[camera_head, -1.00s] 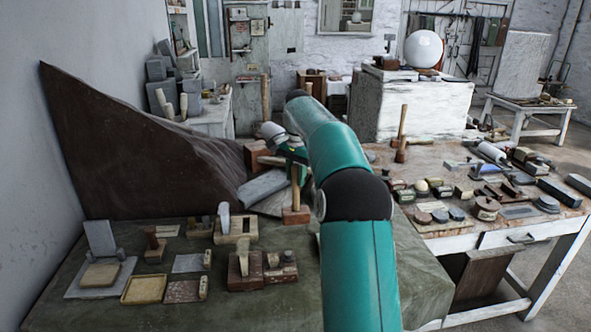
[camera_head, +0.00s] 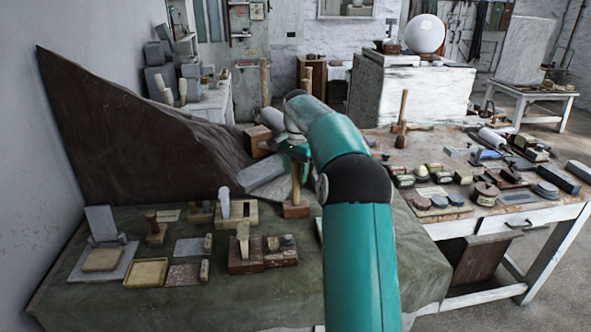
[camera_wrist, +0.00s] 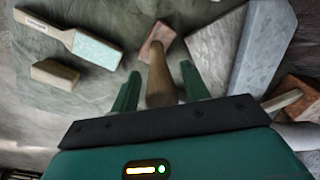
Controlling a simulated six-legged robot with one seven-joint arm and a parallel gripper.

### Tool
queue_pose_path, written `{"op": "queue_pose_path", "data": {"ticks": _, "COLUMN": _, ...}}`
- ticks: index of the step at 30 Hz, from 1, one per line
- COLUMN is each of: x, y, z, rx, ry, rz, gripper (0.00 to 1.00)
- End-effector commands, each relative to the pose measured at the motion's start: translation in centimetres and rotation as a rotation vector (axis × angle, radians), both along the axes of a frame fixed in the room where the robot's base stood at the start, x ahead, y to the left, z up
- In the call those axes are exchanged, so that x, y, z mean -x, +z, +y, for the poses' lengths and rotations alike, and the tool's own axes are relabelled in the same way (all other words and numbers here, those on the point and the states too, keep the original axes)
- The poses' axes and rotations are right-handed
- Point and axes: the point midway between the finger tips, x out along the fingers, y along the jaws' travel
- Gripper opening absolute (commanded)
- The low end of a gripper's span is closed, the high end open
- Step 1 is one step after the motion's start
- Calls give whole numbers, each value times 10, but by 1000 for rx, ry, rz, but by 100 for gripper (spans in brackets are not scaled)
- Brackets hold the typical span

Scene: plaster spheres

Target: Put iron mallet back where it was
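A mallet-like tool stands on the table with its wooden handle (camera_head: 296,186) upright over a reddish-brown block (camera_head: 295,209). In the wrist view its handle (camera_wrist: 160,80) rises from the block (camera_wrist: 158,36) to between my fingers. My gripper (camera_wrist: 159,72) is open around the handle, with gaps at the fingertips. In the head view my gripper (camera_head: 294,152) is at the handle's top, partly hidden by my arm. The handle's upper end is hidden, and I cannot tell whether this is the iron mallet. Another handle (camera_wrist: 283,101) beside a grey rounded piece shows at the right of the wrist view.
A grey slab (camera_head: 263,173) lies just left of the upright handle. A wooden-handled tool (camera_wrist: 70,40) and small block (camera_wrist: 55,74) lie left in the wrist view. Several small tools and trays crowd the front table. A similar upright handle (camera_head: 403,108) stands on the right table.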

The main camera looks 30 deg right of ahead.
Motion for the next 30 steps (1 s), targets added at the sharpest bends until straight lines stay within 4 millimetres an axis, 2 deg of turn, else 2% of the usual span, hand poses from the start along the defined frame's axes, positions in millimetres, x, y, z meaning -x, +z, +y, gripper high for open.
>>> {"op": "queue_pose_path", "data": {"ticks": 8, "x": 0, "y": 0, "z": 0, "rx": 0, "ry": 0, "rz": 0, "gripper": 50}}
{"op": "queue_pose_path", "data": {"ticks": 13, "x": 0, "y": 10, "z": 0, "rx": 1, "ry": 0, "rz": 0, "gripper": 50}}
{"op": "queue_pose_path", "data": {"ticks": 17, "x": 1, "y": 32, "z": -1, "rx": 2, "ry": 0, "rz": -3, "gripper": 50}}
{"op": "queue_pose_path", "data": {"ticks": 25, "x": 4, "y": 90, "z": -1, "rx": 2, "ry": -1, "rz": -4, "gripper": 50}}
{"op": "queue_pose_path", "data": {"ticks": 30, "x": 5, "y": 112, "z": -1, "rx": 1, "ry": 0, "rz": -1, "gripper": 50}}
